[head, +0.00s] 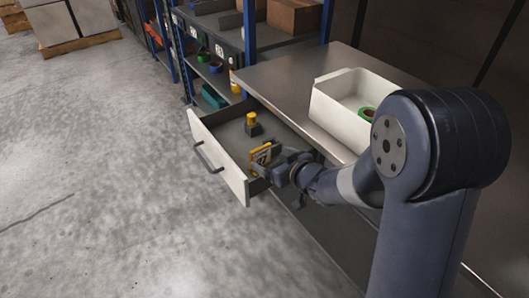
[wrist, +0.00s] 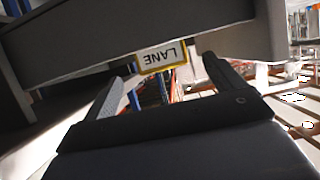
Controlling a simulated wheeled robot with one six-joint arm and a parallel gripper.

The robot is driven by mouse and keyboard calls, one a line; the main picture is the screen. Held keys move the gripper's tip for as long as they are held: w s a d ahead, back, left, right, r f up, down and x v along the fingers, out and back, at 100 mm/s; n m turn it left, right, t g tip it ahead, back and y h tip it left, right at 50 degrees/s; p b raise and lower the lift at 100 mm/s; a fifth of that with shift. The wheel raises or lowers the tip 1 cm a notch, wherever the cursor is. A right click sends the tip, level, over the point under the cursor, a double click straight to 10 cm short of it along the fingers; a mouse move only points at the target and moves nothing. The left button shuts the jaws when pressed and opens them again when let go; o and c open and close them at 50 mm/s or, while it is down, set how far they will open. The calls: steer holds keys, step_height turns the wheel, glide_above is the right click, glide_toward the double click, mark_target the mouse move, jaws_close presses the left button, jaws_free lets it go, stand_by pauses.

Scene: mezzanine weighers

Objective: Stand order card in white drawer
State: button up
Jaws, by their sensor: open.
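The white drawer (head: 221,155) is pulled open from under the metal worktop, its dark inside showing. The order card (head: 261,154), yellow-edged with a pale face, stands roughly upright at the drawer's near right side. In the wrist view the card (wrist: 162,57) reads "LANE" upside down. My gripper (head: 274,169) is at the card, by the drawer's right side. In the wrist view its open fingers (wrist: 170,68) lie to either side of the card, with gaps showing. The card's bottom edge and what it rests on are hard to make out.
A yellow-topped dark object (head: 252,124) stands farther back in the drawer. A white bin (head: 334,112) with a green roll sits on the worktop (head: 278,82). Blue-post shelving (head: 249,35) stands behind. The concrete floor (head: 90,180) at left is clear.

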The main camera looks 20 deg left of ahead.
steer(key=v, duration=0.5)
steer(key=shift+p, duration=0.35)
steer(key=shift+w, duration=0.1)
stand_by(0.8)
